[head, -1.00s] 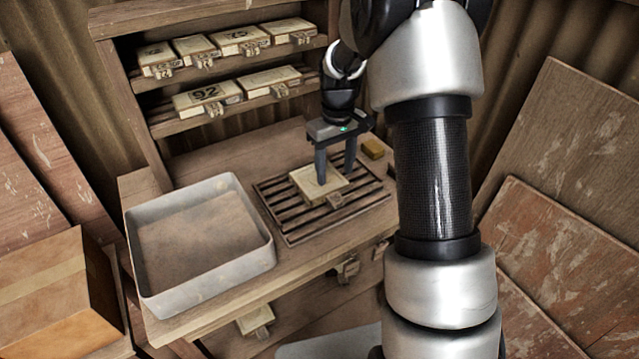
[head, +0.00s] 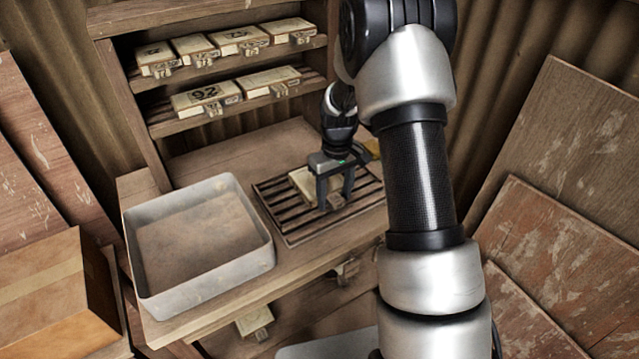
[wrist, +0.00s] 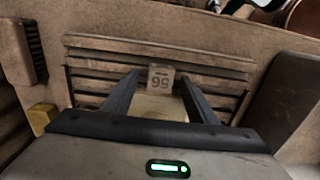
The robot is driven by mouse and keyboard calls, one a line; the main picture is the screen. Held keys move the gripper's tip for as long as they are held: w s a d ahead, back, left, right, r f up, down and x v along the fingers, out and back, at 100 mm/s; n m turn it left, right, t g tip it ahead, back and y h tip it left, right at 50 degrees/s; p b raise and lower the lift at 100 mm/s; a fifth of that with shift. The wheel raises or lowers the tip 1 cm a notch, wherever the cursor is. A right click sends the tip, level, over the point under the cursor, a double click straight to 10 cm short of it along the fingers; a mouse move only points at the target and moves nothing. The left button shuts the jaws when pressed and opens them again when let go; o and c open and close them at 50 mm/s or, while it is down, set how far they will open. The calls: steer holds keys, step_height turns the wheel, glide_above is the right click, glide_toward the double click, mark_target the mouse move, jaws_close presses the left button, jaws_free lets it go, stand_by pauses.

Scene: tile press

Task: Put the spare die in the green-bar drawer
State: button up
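A flat cream die (head: 303,184) lies on the slatted rack (head: 285,228) on the bench. It also shows in the wrist view (wrist: 160,107), with a small numbered tag (wrist: 160,77) on its near edge. My gripper (head: 336,200) points down over that edge. In the wrist view, my gripper (wrist: 160,82) has one finger on each side of the tag, with small gaps, so it looks open. No green bar can be made out on the drawer fronts below the bench, which are partly hidden by my arm.
A grey open tray (head: 200,283) stands left of the rack and looks empty. Shelves (head: 170,125) behind hold several similar tagged dies (head: 208,97). A yellow block (wrist: 42,117) lies beside the rack. Latches (head: 345,272) stick out below the bench edge. Boards lean at both sides.

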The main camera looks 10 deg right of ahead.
jaws_close()
steer(key=shift+w+r, duration=0.1)
